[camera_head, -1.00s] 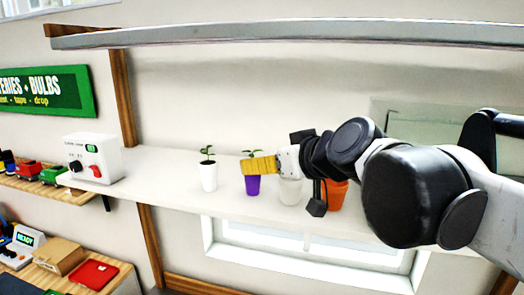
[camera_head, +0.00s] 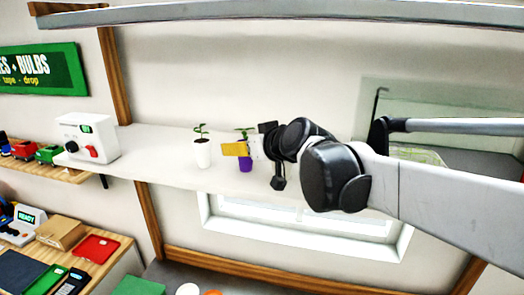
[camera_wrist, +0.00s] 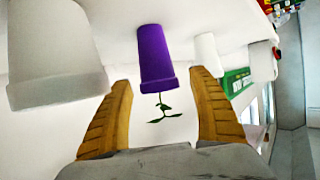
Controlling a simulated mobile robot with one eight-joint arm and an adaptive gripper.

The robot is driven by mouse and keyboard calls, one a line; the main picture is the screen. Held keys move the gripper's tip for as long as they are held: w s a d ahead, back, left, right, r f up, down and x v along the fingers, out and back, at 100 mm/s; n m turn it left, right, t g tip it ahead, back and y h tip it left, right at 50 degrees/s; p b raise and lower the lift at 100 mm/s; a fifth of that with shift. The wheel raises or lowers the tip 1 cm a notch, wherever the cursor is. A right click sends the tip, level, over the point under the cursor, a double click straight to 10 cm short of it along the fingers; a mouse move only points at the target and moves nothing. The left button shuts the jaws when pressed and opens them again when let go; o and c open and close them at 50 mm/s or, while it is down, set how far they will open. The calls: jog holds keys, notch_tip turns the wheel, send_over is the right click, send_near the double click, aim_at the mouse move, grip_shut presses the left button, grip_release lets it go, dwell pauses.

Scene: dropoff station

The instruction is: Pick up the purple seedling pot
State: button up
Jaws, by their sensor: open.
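The purple seedling pot (camera_head: 245,165) stands on the white shelf (camera_head: 150,150), with a small green plant in it. In the wrist view the pot (camera_wrist: 155,55) hangs upside down in the picture, with its seedling (camera_wrist: 165,112) pointing down. My gripper (camera_head: 236,149) is open, with its yellow fingers in front of the pot's upper part in the head view. In the wrist view the gripper (camera_wrist: 161,80) has one finger on each side of the rim and seedling, with gaps showing. I cannot tell how deep the pot sits between the fingers.
A white pot with a seedling (camera_head: 202,154) stands left of the purple pot. A large white pot (camera_wrist: 55,50) is close on the left in the wrist view; my arm hides it in the head view. A white control box (camera_head: 88,140) stands farther left.

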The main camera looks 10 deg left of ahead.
jog(key=shift+s+d, duration=0.1)
jog(key=shift+c, duration=1.3)
jog(key=c, duration=1)
jog(key=shift+c, duration=0.2)
jog(key=shift+r, duration=0.1)
